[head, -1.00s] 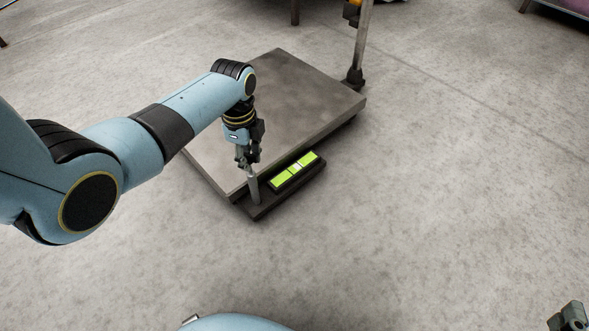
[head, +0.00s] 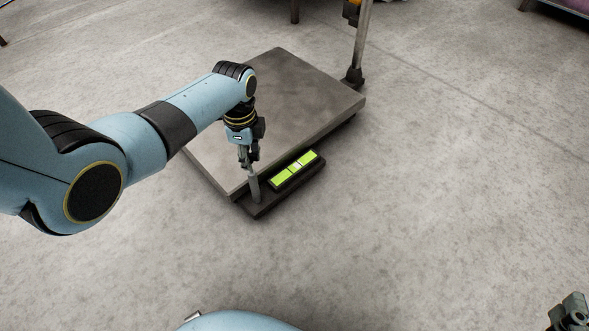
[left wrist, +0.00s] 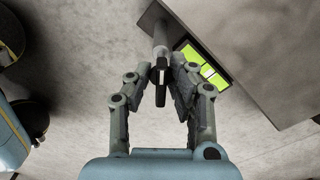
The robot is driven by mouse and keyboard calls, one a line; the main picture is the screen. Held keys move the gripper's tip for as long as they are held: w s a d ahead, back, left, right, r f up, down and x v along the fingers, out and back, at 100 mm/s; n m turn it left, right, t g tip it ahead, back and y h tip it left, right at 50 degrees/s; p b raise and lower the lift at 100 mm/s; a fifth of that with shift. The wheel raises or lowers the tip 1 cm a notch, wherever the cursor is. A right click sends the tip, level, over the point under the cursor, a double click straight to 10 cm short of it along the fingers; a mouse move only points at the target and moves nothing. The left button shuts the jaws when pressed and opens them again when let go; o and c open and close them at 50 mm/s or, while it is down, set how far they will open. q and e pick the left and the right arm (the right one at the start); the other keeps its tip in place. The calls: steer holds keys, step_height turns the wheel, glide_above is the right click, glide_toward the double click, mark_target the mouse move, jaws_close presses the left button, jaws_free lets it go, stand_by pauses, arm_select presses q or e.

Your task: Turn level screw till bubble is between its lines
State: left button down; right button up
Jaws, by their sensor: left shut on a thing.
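The level screw (head: 255,188) is a grey upright rod at the near left corner of a scale platform (head: 285,85). My left gripper (head: 250,165) points down over it and is shut on its top. In the left wrist view, the screw's dark cross handle (left wrist: 160,79) sits between the fingers. The bubble level (head: 296,170) is a bright green vial with dark lines, right of the screw. A pale bubble shows near its middle lines, but I cannot tell if it lies fully between them. My right gripper (head: 572,315) shows only partly at the bottom right corner; its jaws are unclear.
The screw and vial sit on a dark ledge (head: 262,210) along the platform's near edge. A metal post (head: 362,45) rises at the platform's far right corner. The concrete floor (head: 430,190) is clear in front and to the right.

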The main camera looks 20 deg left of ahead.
arm_select(q)
steer(key=shift+w+d+r+n+p, duration=0.1)
steer(key=shift+w+r+n+p, duration=0.2)
steer(key=shift+w+r+n, duration=0.1)
steer(key=shift+f+n, duration=0.2)
steer(key=shift+n, duration=0.4)
steer(key=shift+r+n+p, duration=0.15)
steer(key=shift+n+p, duration=0.35)
steer(key=shift+n, duration=0.1)
steer(key=c, duration=1.2)
jaws_free()
steer(key=shift+c, duration=0.2)
steer(key=shift+o, duration=0.6)
steer(key=shift+s+f, duration=0.25)
